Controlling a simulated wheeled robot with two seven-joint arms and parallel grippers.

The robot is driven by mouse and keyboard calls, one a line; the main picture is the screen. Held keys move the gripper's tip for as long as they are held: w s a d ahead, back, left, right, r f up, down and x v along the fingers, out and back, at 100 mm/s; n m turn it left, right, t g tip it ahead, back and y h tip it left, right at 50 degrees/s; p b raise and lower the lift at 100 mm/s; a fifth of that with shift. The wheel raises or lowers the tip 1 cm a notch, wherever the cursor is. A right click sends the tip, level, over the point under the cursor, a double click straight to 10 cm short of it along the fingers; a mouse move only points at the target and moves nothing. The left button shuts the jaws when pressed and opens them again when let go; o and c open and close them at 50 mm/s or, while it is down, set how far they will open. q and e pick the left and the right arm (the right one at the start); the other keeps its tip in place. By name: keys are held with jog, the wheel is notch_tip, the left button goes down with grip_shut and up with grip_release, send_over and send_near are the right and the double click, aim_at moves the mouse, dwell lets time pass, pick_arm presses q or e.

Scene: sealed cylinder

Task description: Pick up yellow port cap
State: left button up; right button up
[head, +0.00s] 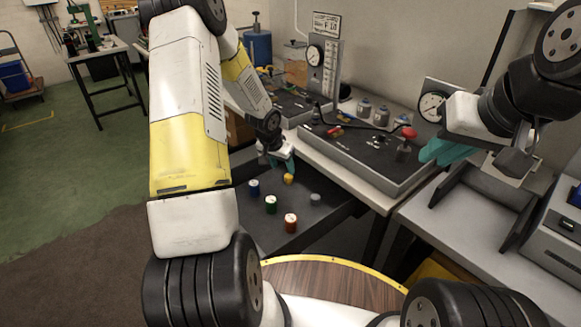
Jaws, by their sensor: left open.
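The yellow port cap (289,178) is small and sits on a dark, low tray-like surface (335,206) in the middle of the head view. My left gripper (287,166) has teal fingers and points down just above and behind the cap. It is open; the fingers are small in the picture, and I cannot tell whether they touch the cap. My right gripper (436,153), also with teal fingers, is raised over the right end of the workbench, away from the cap. I cannot tell whether it is open or shut.
A blue cap (254,187), a green cap (271,204), an orange-red cap (291,222) and a grey cap (315,199) stand near the yellow one. Behind is a black panel (345,150) with fittings. A grey bench (450,225) lies at right.

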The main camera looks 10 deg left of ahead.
aim_at(289, 176)
pick_arm(q)
jog(key=x, duration=0.8)
jog(key=shift+w+d+r, duration=0.15)
jog(key=shift+d, duration=0.25)
jog(key=shift+c, duration=0.4)
grip_shut()
dwell(0.5)
